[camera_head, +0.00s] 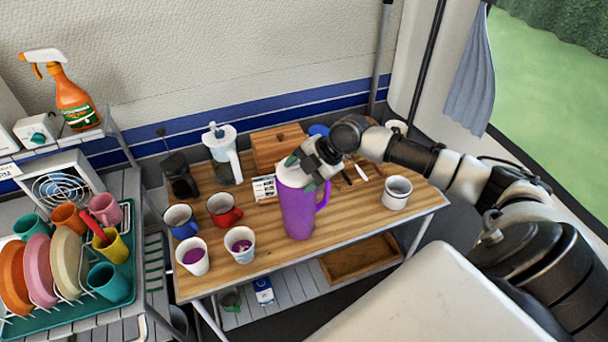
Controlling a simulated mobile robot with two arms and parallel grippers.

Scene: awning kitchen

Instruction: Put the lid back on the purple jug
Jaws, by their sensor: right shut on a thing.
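The purple jug (297,212) stands upright on the wooden table, its handle to the right. A pale lid (289,174) is at the jug's mouth. My right gripper (301,172) comes in from the right, directly over the jug's top, and is shut on the lid. The fingers partly hide the lid and the rim, so I cannot tell whether the lid sits flush. My left gripper is not in view.
Two cups with purple drink, one of them a white cup (192,256), stand left of the jug with a blue mug (180,221) and a red mug (223,210). A white mug (396,192) stands right. A wooden box (277,149) and clear pitcher (224,165) stand behind.

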